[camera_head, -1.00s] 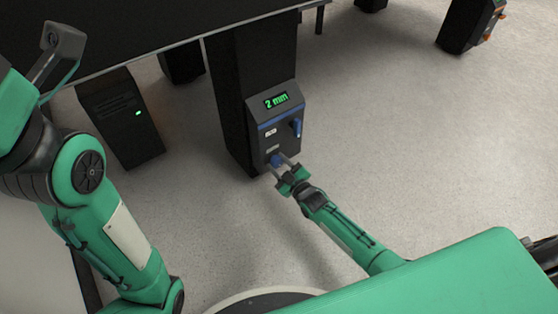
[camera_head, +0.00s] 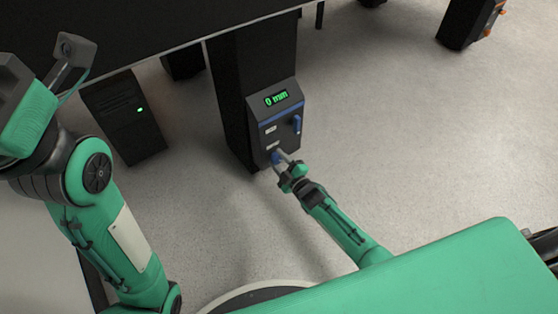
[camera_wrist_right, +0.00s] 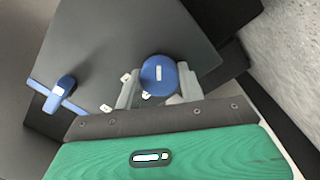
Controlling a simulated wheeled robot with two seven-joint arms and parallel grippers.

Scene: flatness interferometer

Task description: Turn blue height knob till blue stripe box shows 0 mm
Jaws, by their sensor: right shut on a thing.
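The dark control box with a blue stripe (camera_head: 273,129) is mounted on the black table leg, and its green display (camera_head: 276,98) reads 0 mm. The round blue height knob (camera_wrist_right: 158,75) with a white mark is low on the box's front. My right gripper (camera_head: 282,160) is at this knob, its two fingers on either side of it and shut on it, as the right wrist view also shows (camera_wrist_right: 160,88). A blue lever (camera_head: 297,124) is on the box's right part.
The dark table top (camera_head: 120,25) extends above the box. Another dark box with orange parts (camera_head: 468,22) is at the far upper right. The speckled floor (camera_head: 410,130) on the right is clear.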

